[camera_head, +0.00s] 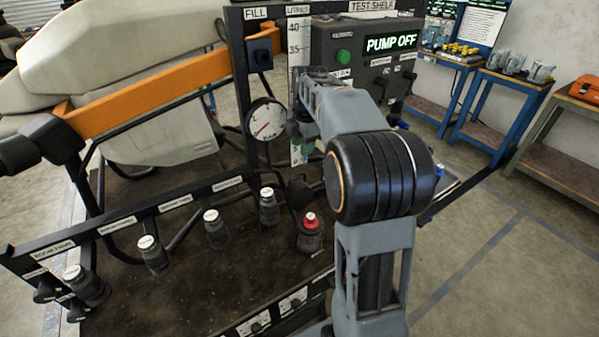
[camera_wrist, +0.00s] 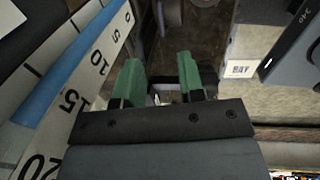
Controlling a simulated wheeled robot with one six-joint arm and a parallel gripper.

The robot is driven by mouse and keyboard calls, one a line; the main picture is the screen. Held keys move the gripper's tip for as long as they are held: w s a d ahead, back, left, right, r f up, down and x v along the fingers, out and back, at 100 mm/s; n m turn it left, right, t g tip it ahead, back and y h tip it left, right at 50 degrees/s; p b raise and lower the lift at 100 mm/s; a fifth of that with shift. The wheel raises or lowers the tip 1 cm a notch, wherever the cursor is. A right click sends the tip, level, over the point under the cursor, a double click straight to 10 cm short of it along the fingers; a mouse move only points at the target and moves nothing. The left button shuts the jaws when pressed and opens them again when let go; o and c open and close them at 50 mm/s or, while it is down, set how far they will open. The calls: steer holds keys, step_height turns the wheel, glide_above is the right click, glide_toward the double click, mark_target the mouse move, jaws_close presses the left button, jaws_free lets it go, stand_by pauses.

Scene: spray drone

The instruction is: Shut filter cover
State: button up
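My gripper (camera_wrist: 161,80) shows two green fingers held apart, with no object clearly gripped between them. In the head view, my gripper (camera_head: 302,143) is partly hidden behind my wrist, close to the white litre scale. A dark canister with a red top (camera_head: 310,222) stands lower down, near the middle of the dark deck. A black rounded part (camera_head: 299,190) is just above and left of it. No part is legibly marked as the filter cover, so I cannot tell which part it is or whether it is open.
The litre scale (camera_wrist: 92,75) runs close along the left of my fingers. A pressure gauge (camera_head: 265,119) and a control box reading PUMP OFF (camera_head: 391,42) flank the arm. Several capped nozzles (camera_head: 215,230) line the front rail. Floor at right is clear.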

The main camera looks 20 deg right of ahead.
mark_target(300, 175)
steer(key=f, duration=0.3)
steer(key=w+f, duration=0.1)
steer(key=f, duration=0.6)
steer(key=shift+w+a+f+b, duration=0.1)
steer(key=shift+w+f+b, duration=0.15)
steer(key=shift+f+b, duration=0.1)
jaws_close()
